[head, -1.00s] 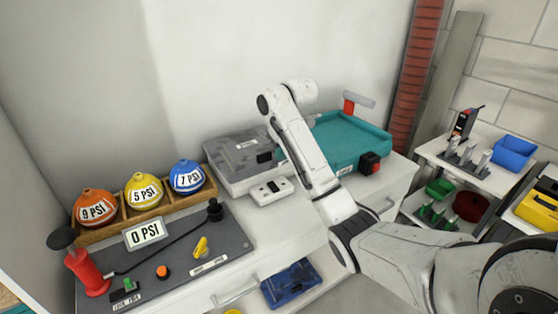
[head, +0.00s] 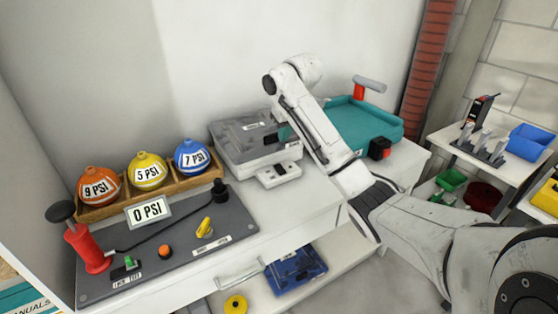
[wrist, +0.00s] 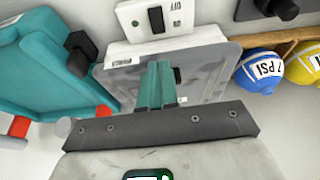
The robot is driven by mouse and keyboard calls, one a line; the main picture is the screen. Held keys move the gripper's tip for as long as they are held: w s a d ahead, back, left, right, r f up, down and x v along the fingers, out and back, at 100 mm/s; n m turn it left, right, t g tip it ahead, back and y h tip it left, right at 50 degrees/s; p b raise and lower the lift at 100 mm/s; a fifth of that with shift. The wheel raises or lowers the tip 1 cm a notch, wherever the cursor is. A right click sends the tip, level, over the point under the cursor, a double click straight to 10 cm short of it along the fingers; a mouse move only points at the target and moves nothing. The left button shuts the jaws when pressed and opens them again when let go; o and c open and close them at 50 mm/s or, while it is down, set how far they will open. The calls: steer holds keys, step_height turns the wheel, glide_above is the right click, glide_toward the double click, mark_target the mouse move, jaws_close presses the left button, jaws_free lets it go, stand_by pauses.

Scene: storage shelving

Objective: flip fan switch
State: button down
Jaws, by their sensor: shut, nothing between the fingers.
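A white switch box (head: 278,173) with a dark rocker sits on the counter, in front of a grey clear-lidded case (head: 262,141). In the wrist view the switch box (wrist: 137,21) is at the top, with an "OFF" mark beside its dark rocker (wrist: 156,20). No fan label is readable. My gripper (wrist: 156,84) has teal fingers, shut together and empty. It shows over the grey case (wrist: 205,78) in the wrist view, apart from the switch box. In the head view my gripper (head: 285,131) is partly hidden by my arm.
A teal tray (head: 398,127) and a black block with a red face (head: 380,148) stand to the right. To the left are a control panel (head: 172,256) with a red pump (head: 87,248) and PSI balls (head: 148,171) in a wooden rack. Bare counter lies before the switch box.

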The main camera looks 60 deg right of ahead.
mark_target(280, 167)
steer(key=x, duration=0.4)
steer(key=b+x, duration=0.1)
steer(key=x, duration=0.7)
steer(key=shift+s+a+f, duration=0.2)
steer(key=shift+s, duration=0.2)
steer(key=shift+w+r+p, duration=0.15)
steer(key=shift+r+p, duration=0.1)
steer(key=shift+p, duration=0.45)
steer(key=shift+d+f, duration=0.15)
steer(key=shift+f, duration=0.2)
steer(key=shift+r, duration=0.1)
steer(key=shift+s+a+r+p, duration=0.1)
steer(key=shift+s+a+p, duration=0.2)
steer(key=shift+s+p, duration=0.25)
steer(key=shift+s+a+p, duration=0.15)
steer(key=shift+p, duration=0.25)
